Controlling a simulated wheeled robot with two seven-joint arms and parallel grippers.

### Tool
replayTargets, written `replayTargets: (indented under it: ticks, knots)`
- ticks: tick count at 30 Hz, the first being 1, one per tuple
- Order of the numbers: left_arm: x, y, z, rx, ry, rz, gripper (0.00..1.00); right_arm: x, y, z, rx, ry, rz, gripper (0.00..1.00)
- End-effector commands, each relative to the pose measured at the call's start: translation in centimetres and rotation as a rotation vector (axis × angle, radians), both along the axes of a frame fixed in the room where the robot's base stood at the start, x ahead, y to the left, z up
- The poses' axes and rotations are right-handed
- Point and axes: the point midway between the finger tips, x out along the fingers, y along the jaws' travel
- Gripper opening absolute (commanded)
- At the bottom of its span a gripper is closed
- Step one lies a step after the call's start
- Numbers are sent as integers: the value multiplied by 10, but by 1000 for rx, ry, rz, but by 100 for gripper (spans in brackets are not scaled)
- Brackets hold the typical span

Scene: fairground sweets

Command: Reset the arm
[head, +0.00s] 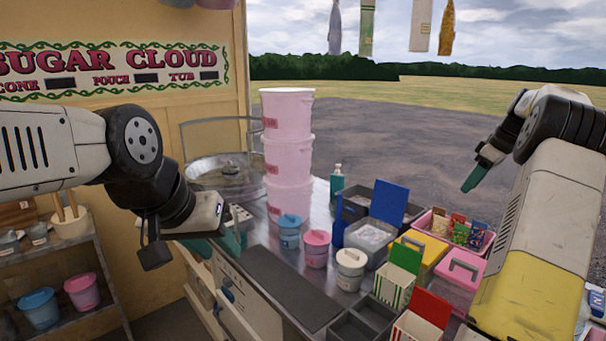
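My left arm comes in from the left, and its gripper (228,240) hangs low over the left end of the metal counter, in front of the round metal pan. Its teal fingers show only in part, and I cannot tell whether they are open or what is between them. My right arm rises at the right, and its gripper (480,172) points down and left, above and behind the pink tray of packets. Its teal fingers overlap from this angle, so their opening is unclear. I see nothing hanging from it.
Stacked pink buckets (288,150) stand beside the metal pan (222,172). Blue, pink and white lidded tubs (316,250) stand in front of them. Boxes and the pink tray (440,236) crowd the right side. A dark mat (290,287) lies bare at the counter's front.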

Motion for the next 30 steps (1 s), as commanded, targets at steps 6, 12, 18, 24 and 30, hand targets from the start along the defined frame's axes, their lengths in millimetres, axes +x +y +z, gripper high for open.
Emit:
replayTargets:
  ticks: [6,12,18,24,30]
  knots:
    - [0,0,0,0,0,0,36,-14,68,43,-13,8,-63,35]
    - [0,0,0,0,0,0,36,-55,149,81,-17,5,-166,35]
    - [0,0,0,0,0,0,36,-114,218,99,-1,-15,-273,35]
    - [0,0,0,0,0,0,36,-185,273,96,42,-45,-376,35]
    - [0,0,0,0,0,0,36,-258,313,71,112,-72,-471,35]
